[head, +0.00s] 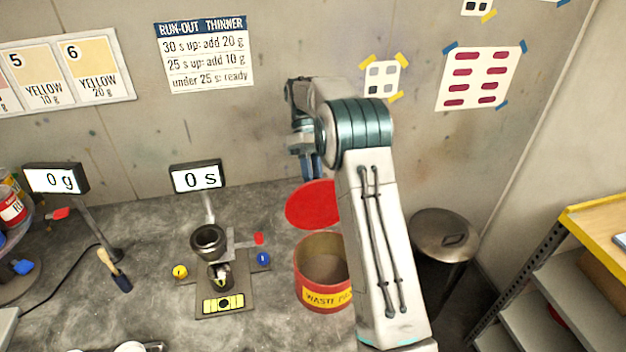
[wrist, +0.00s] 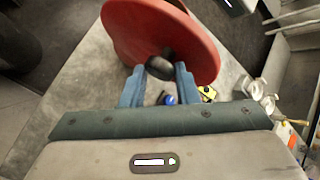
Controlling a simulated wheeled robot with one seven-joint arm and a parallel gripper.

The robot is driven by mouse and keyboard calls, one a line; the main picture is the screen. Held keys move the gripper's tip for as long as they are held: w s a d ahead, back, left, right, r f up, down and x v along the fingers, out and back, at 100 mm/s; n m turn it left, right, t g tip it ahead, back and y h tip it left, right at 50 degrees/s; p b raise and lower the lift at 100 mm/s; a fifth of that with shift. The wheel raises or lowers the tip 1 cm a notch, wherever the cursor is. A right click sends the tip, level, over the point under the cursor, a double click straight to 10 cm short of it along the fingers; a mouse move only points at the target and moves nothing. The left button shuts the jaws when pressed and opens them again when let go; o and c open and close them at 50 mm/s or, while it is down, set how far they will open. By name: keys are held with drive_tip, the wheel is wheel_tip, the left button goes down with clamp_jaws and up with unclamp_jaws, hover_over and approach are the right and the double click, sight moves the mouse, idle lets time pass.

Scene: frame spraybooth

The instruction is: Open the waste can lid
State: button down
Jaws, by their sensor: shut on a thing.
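The waste can (head: 322,303) is a red-orange cylinder with a yellow label, standing on the grey bench. Its mouth is uncovered and its inside shows. Its round red lid (head: 308,207) is apart from the rim, above and behind the mouth in the head view; my arm hides its right part. My gripper (head: 310,177) is at the upper side of the lid. In the wrist view the lid (wrist: 150,25) fills the top, and my gripper (wrist: 160,73) is shut on its dark knob (wrist: 161,66).
A flow cup on a stand (head: 209,241) with a timer display (head: 198,178) is left of the can. A brush (head: 118,275) and a scale display (head: 56,179) are farther left. A grey lidded bin (head: 444,238) and a shelf (head: 598,222) are at right.

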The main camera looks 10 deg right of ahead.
drive_tip(key=shift+w+d+f+g, duration=0.15)
drive_tip(key=shift+w+f+g, duration=0.05)
drive_tip(key=shift+f, duration=0.2)
drive_tip(key=shift+w+d+f+g, duration=0.15)
drive_tip(key=shift+w+f+g, duration=0.05)
drive_tip(key=shift+f, duration=0.2)
drive_tip(key=c, duration=1.3)
unclamp_jaws()
drive_tip(key=shift+o, duration=1)
drive_tip(key=shift+d+f, duration=0.1)
drive_tip(key=shift+d, duration=0.2)
drive_tip(key=shift+a, duration=0.25)
drive_tip(key=shift+a, duration=0.15)
